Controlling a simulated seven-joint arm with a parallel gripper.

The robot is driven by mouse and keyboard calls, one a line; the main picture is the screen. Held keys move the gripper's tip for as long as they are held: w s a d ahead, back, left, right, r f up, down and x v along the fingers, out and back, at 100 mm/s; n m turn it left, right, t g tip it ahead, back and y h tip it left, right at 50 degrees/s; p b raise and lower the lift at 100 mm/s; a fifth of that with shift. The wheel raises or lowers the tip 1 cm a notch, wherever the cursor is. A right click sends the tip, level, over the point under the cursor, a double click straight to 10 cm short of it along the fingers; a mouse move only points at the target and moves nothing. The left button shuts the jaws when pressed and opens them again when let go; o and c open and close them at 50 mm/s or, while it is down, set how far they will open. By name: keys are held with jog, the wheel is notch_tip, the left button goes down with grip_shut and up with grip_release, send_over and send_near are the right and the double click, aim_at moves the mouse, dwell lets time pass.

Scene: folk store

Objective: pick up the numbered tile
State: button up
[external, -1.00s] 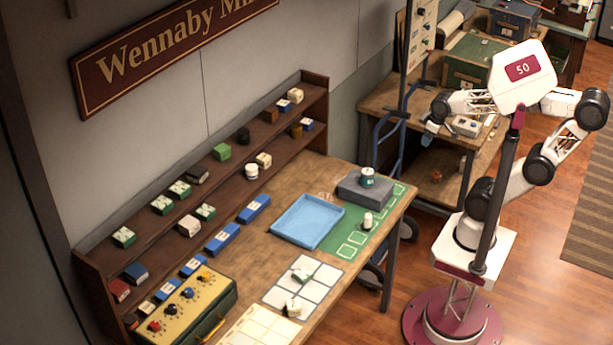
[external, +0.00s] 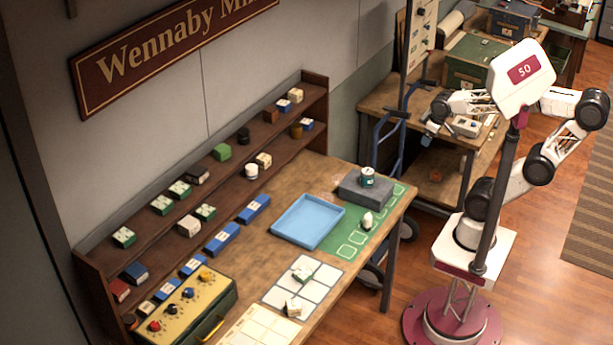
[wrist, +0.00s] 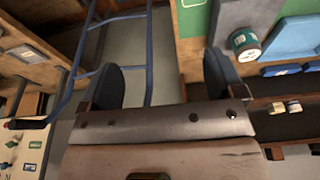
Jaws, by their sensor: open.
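Any numbers are too small to read, so I cannot tell which is the numbered tile. My gripper (external: 430,131) is to the right of the workbench, well away from these tiles. In the wrist view my gripper (wrist: 163,80) is open, its dark fingers wide apart with nothing between them. The grid tiles are not clearly seen in that view.
A blue tray (external: 308,222), a grey block (external: 364,189) with a green-and-white can (external: 367,176), and a small white object (external: 367,221) are on the bench. A blue hand truck (external: 388,145) stands between bench and arm. Shelves (external: 243,168) line the back.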

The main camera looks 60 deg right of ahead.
jog(key=shift+o, duration=0.3)
dwell(0.4)
jog(key=w+a+f+m+y, duration=0.1)
jog(key=w+a+m+y, duration=0.4)
jog(key=a, duration=0.8)
jog(key=w+a+f+m+g+y, duration=0.15)
jog(key=w+a, duration=0.55)
jog(key=a, duration=0.7)
jog(key=w+a+f+m+y, duration=0.2)
jog(key=w+a+y, duration=0.35)
jog(key=a, duration=0.75)
jog(key=m+t+y, duration=0.1)
jog(key=m+t, duration=0.1)
jog(key=m, duration=1)
send_near(302, 272)
jog(key=x, duration=0.3)
jog(key=shift+s+d+f, duration=0.1)
jog(key=shift+x, duration=1.25)
